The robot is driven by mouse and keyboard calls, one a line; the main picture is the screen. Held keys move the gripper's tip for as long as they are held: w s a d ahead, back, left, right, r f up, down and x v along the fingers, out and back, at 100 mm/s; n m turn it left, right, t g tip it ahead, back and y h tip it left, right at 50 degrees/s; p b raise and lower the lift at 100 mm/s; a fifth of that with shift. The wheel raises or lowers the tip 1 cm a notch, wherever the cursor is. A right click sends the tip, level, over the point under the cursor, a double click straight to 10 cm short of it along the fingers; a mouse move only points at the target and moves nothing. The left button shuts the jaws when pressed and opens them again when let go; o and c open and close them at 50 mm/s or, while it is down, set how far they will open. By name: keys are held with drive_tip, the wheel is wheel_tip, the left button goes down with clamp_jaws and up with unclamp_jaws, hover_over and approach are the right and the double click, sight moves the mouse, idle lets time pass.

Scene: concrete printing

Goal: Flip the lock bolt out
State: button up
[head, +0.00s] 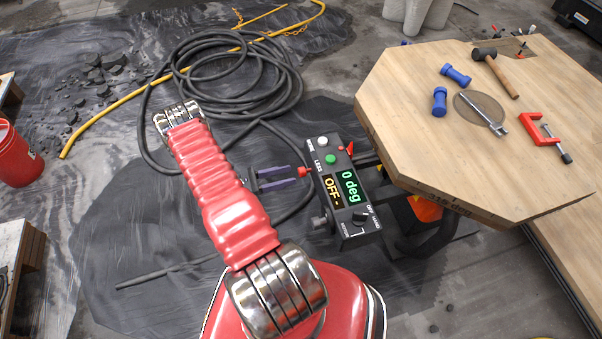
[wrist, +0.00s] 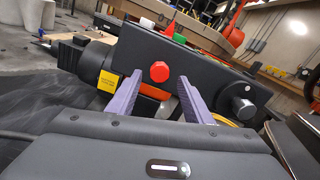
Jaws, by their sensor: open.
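A black control box (head: 343,189) shows "OFF -" and "0 deg" on its displays. A red knob (head: 304,172) sticks out of its side facing my gripper. My gripper (head: 294,174) has two purple fingers, open and empty, pointing at this knob. In the wrist view, the red knob (wrist: 160,71) shows between the spread fingertips, and I see no finger touching it.
A wooden table (head: 420,115) at the right holds a hammer (head: 497,72), blue dumbbell-shaped pieces (head: 455,75), a wrench (head: 484,115) and a red clamp (head: 540,130). A coiled black hose (head: 285,85) lies on the sheeted floor. A red bucket (head: 18,158) stands far left.

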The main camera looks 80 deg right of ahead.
sight(301, 172)
drive_tip(key=shift+x, duration=3.15)
clamp_jaws()
